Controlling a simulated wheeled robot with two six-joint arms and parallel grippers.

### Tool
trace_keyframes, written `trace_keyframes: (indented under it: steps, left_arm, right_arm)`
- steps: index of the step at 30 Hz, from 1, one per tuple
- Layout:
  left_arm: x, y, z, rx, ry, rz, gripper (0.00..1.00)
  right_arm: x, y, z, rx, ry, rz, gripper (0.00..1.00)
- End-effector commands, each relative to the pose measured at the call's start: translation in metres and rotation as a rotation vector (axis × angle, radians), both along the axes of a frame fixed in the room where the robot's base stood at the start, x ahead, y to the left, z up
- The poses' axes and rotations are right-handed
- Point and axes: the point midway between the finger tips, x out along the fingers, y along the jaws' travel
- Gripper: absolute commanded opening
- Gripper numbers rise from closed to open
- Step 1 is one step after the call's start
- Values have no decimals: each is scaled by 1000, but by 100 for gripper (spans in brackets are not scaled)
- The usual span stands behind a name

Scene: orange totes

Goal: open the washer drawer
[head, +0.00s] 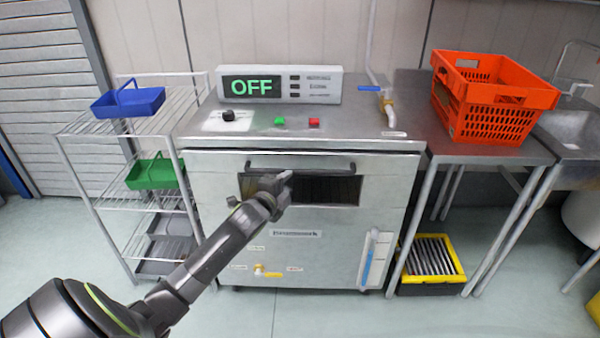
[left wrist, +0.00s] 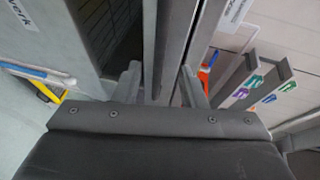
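The washer (head: 300,245) stands in the middle of the head view, its display reading OFF. Its front drawer panel (head: 375,190) looks closed, flush with the body. A dark horizontal bar handle (head: 320,166) runs along the panel's top, above a dark window (head: 330,190). My left gripper (head: 280,183) is in front of the left half of the handle, slightly below it. In the left wrist view, its two fingers (left wrist: 160,85) are apart, with a grey bar (left wrist: 149,45) running into the gap between them. Contact cannot be told. My right gripper is not in view.
A wire rack (head: 90,125) with blue (head: 128,103) and green (head: 152,174) baskets stands left. At right, a metal table (head: 480,148) carries an orange tote (head: 495,98); a yellow-black crate (head: 405,275) sits below. The floor in front is clear.

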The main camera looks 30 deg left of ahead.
Motion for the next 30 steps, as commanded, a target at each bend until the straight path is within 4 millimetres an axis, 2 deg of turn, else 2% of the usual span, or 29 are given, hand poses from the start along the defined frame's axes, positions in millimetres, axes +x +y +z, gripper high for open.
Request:
trace_keyframes:
  steps: [6,15,22,30]
  left_arm:
    - [35,5,-6,-3,0,1,38]
    - [73,11,-14,-4,1,1,38]
    - [87,13,-16,-3,-1,0,38]
    - [89,13,-17,-2,1,0,38]
  right_arm:
    - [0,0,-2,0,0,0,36]
    - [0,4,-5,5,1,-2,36]
    - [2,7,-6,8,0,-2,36]
    - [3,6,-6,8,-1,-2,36]
